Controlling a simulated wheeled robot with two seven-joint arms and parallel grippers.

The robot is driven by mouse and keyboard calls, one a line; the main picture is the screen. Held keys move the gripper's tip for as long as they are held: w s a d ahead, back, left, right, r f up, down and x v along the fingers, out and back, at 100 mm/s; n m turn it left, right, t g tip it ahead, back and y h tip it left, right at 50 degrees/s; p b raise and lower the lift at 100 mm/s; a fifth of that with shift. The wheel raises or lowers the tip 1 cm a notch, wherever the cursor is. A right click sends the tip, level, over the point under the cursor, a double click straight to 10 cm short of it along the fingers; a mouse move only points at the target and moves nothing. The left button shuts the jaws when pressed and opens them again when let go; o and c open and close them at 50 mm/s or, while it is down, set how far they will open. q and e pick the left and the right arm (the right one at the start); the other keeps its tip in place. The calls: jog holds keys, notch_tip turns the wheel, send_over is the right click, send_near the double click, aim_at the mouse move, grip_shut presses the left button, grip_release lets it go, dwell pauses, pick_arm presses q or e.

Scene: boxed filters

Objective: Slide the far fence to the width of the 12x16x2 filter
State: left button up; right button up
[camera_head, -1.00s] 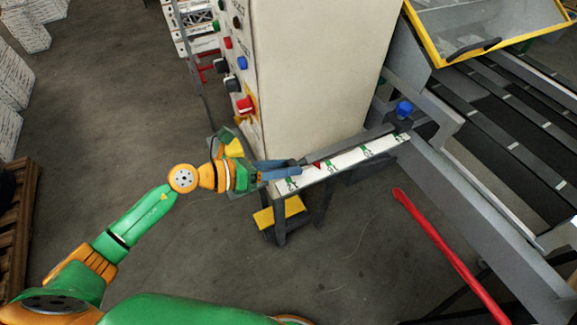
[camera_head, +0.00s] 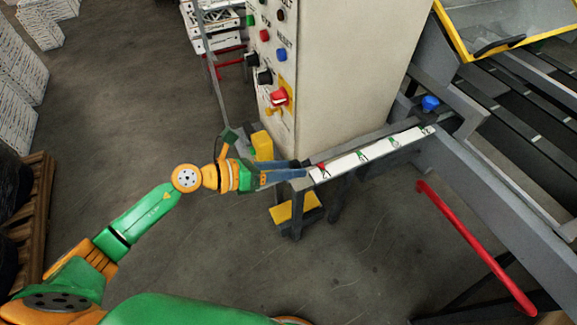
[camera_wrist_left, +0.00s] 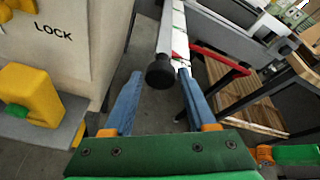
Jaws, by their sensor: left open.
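A grey rail with a white, green-marked scale strip (camera_head: 380,152) runs from the machine frame out toward my left gripper. A dark rod (camera_head: 365,140) lies along it, with a small red pointer (camera_head: 322,165) near the strip's left end. A blue knob (camera_head: 430,103) stands at the rail's right end. My left gripper (camera_head: 304,170) is open at the rail's left end. In the left wrist view a black round knob (camera_wrist_left: 160,72) sits between its blue fingers; I cannot tell whether they touch it. I cannot pick out the far fence clearly. My right gripper is out of view.
A pale control cabinet (camera_head: 345,70) with coloured buttons stands right behind the rail. A red bar (camera_head: 475,245) slopes at the lower right. A yellow-edged guard (camera_head: 500,25) and dark conveyor slats are at upper right. Floor in front is free.

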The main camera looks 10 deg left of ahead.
pick_arm(q)
jog(key=shift+o, duration=0.8)
jog(key=shift+a, duration=0.2)
jog(key=b+v, duration=0.2)
jog(key=v, duration=0.5)
jog(key=shift+b, duration=0.35)
jog(key=shift+s, duration=0.1)
